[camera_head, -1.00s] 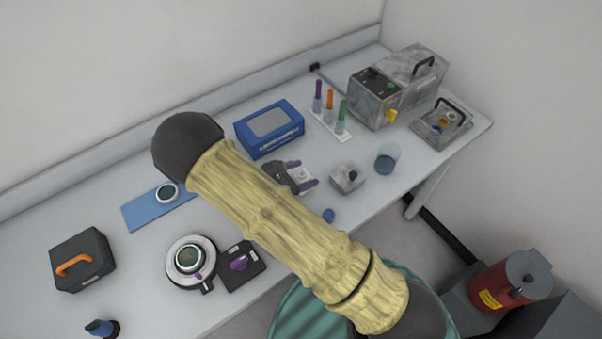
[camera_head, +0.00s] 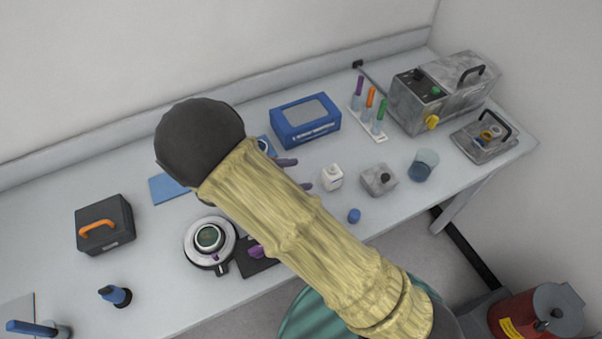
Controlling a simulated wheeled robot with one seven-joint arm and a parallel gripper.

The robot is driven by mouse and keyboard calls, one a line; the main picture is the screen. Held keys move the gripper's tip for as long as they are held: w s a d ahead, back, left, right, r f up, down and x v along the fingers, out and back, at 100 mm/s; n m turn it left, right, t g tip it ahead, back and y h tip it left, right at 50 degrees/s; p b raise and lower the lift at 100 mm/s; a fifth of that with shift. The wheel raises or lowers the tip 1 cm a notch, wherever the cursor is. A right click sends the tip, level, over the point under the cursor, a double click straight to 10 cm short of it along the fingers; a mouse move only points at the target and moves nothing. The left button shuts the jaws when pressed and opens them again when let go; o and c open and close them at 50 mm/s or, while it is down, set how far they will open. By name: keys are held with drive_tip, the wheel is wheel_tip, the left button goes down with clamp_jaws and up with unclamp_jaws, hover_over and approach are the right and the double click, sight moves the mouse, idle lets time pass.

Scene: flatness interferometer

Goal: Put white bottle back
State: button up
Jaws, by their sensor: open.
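The white bottle (camera_head: 332,177) stands upright on the grey table, right of my gripper. My gripper (camera_head: 300,174) shows only its two purple-grey fingertips past my yellow-sleeved arm. The fingers are apart with nothing between them, and they point right toward the bottle with a small gap. The gripper's body is hidden behind the arm. A blue mat (camera_head: 168,188) lies on the table to the left, partly covered by my arm. I cannot tell which spot is the bottle's own place.
Behind are a blue box (camera_head: 305,121) and a rack of tubes (camera_head: 368,122). A round instrument (camera_head: 210,243) and a black case (camera_head: 104,226) are left.

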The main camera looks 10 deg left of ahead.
idle(0.7)
drive_tip(key=s+d+r+m+g+y, duration=0.2)
drive_tip(key=d+r+m+y, duration=0.3)
drive_tip(key=d+m, duration=0.6)
drive_tip(key=s+d+r+m+g+y, duration=0.2)
drive_tip(key=s+d+r+m+y, duration=0.2)
drive_tip(key=d+m, duration=0.8)
drive_tip(key=shift+r+m+g+y, duration=0.4)
drive_tip(key=shift+r+m+y, duration=0.2)
drive_tip(key=shift+m+y, duration=0.4)
